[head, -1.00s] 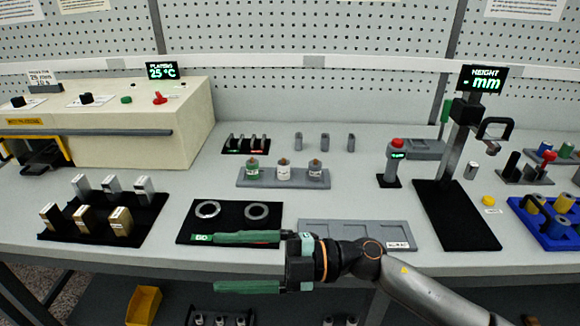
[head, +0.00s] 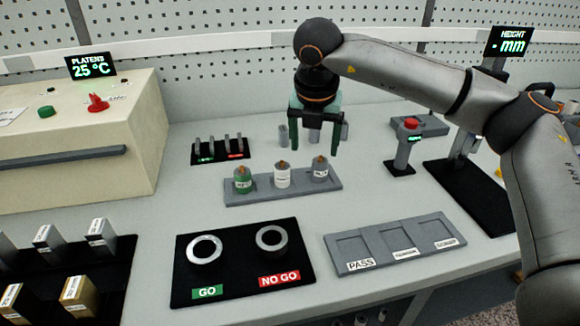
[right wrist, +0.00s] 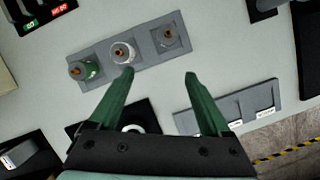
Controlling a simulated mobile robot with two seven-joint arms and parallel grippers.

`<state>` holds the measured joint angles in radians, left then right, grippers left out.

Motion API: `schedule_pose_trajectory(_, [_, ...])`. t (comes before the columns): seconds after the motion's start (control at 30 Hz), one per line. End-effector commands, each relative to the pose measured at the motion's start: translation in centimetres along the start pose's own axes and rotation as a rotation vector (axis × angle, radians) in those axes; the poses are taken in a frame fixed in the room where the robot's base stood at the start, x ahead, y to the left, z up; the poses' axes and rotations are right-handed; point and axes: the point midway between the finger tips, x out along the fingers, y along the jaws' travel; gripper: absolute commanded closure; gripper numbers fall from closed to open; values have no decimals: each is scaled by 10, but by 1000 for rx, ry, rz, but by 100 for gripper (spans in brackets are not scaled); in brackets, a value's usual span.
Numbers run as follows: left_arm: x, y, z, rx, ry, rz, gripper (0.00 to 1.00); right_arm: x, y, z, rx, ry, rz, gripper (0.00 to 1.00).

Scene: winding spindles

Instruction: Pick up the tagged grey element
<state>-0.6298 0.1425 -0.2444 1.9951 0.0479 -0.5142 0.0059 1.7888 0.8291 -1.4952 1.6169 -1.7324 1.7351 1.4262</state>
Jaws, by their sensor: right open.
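Three small elements with brown tops stand in a row on a grey tray (head: 283,192): a green one (head: 243,183), a white one (head: 282,177) and a grey one (head: 320,173) at the right end. Each has a pale label in the head view. My right gripper (head: 315,158) is open and empty, pointing down over the grey element's end of the tray. In the right wrist view, its open fingers (right wrist: 159,73) point towards the tray, with the grey element (right wrist: 170,38) beyond the gap and the white one (right wrist: 122,53) near the left fingertip. My left gripper is not in view.
A black GO/NO GO plate (head: 240,240) with two rings lies in front, beside a grey sorting tray (head: 394,247). A small rack (head: 221,151) stands behind left. A post with a red button (head: 411,124) and a height gauge (head: 465,150) stand right.

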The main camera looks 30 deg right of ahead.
Motion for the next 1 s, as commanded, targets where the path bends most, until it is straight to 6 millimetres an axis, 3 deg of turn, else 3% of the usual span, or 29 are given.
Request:
schedule_pose_trajectory(0.1, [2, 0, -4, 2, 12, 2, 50, -10, -18, 18, 62, -61, -46, 18])
schedule_pose_trajectory(0.2, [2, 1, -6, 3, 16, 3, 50, -6, -23, 22, 77, -73, -60, 18])
schedule_pose_trajectory(0.5, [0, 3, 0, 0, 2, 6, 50, 45, -24, 26, 74, -72, -60, 18])
schedule_pose_trajectory(0.77, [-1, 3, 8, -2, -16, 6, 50, 67, -24, 28, 72, -71, -58, 18])
schedule_pose_trajectory(1.0, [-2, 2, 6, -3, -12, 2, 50, 102, -21, 33, 72, -70, -58, 18])
